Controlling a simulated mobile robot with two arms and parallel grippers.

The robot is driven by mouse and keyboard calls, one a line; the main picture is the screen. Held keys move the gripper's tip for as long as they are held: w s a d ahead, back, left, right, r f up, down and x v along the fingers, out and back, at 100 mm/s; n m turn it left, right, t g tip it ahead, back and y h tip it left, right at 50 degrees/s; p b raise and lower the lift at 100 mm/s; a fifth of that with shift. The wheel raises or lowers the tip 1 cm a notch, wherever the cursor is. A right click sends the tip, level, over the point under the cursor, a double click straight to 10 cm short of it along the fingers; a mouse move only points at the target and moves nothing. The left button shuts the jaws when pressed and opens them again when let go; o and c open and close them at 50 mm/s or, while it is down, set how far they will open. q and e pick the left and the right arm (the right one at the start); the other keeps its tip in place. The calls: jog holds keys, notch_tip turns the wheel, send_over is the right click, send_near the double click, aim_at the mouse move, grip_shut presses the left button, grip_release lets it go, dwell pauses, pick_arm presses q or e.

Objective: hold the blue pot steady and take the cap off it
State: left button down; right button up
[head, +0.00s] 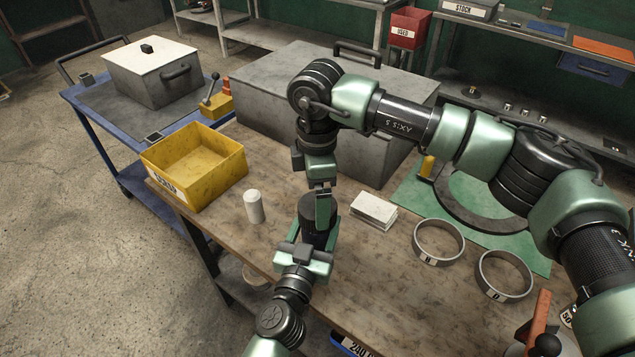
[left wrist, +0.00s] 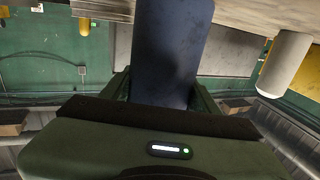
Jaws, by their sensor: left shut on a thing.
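The blue pot (head: 308,211) looks very dark in the head view and stands partly hidden among the grippers near the front of the wooden bench. In the left wrist view the pot (left wrist: 172,52) is a dark blue body between my left fingers. My left gripper (head: 316,222) is shut on the pot from the front. My right gripper (head: 322,187) points down from above, right over the pot's top. Its fingers are small and overlap the pot, so whether they are open or touch the cap is unclear. I cannot make out the cap.
A white cylinder (head: 254,206) stands left of the pot, with a yellow bin (head: 218,170) beyond it. A stack of white cards (head: 374,209) and two grey rings (head: 438,241) lie to the right. A large grey box (head: 262,100) blocks the back.

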pick_arm(q)
jog(key=shift+r, duration=0.1)
pick_arm(e)
jog(key=shift+f, duration=2.2)
jog(key=shift+c, duration=0.3)
